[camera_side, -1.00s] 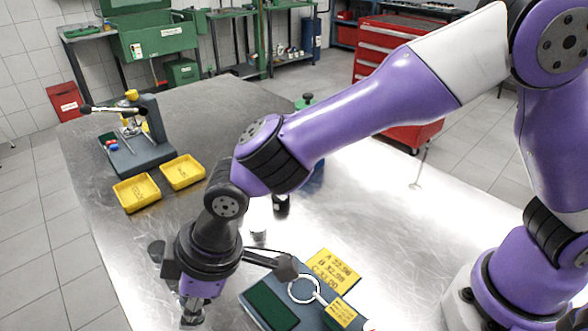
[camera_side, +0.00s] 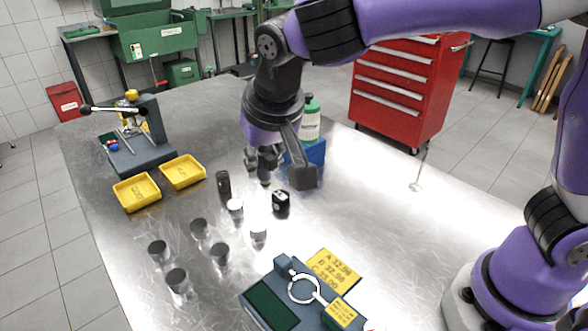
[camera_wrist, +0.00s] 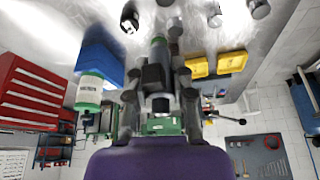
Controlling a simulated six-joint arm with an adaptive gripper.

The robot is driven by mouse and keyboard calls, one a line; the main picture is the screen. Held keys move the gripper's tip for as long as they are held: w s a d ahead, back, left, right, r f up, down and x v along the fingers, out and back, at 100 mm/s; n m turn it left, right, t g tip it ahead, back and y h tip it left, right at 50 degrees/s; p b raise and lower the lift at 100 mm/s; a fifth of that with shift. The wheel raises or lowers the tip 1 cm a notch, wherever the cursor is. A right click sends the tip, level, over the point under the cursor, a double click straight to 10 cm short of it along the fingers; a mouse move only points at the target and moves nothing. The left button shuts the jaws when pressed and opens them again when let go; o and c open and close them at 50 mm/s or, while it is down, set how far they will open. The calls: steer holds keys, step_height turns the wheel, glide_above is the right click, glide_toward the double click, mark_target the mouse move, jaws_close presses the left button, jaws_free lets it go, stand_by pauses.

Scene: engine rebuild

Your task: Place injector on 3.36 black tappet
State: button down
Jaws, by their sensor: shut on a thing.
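My gripper (camera_side: 264,162) hangs over the middle of the table, shut on a slim grey part that I take for the injector (camera_wrist: 158,48). The part has a greenish end and points down between the fingers; in the side view only its tip shows. Several short cylinders, apparently tappets, stand upright to the left and in front. Dark-topped ones include one at the front (camera_side: 177,279), one at the left (camera_side: 158,249), one behind (camera_side: 199,228) and one nearer the middle (camera_side: 220,252). Two have lighter tops (camera_side: 235,207) (camera_side: 258,233). No 3.36 mark is readable.
A dark brown cylinder (camera_side: 223,184) stands left of my gripper, and a small black-and-white item (camera_side: 280,200) stands right of it. Two yellow trays (camera_side: 137,204) lie farther left. A blue holder (camera_side: 314,153) with a green-capped bottle is behind. A measuring fixture (camera_side: 268,305) is in front.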

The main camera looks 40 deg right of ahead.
steer(key=w+d+f, duration=0.4)
steer(key=d, duration=0.1)
steer(key=w+d+f, duration=0.2)
steer(key=shift+w+d+f, duration=0.1)
steer(key=shift+w+d, duration=0.15)
steer(key=shift+d, duration=0.1)
steer(key=shift+f, duration=2)
steer(key=shift+f, duration=0.1)
steer(key=c, duration=0.7)
jaws_free()
steer(key=v, duration=1.2)
steer(key=s+d+n, duration=0.1)
steer(key=s+d, duration=0.1)
steer(key=s, duration=0.3)
steer(key=s+d+n, duration=0.1)
steer(key=s+d, duration=0.2)
steer(key=s, duration=0.2)
steer(key=s+d+r+n+t+y, duration=0.1)
steer(key=s+d, duration=0.2)
steer(key=s, duration=0.2)
steer(key=shift+s+d, duration=0.1)
steer(key=shift+s, duration=0.3)
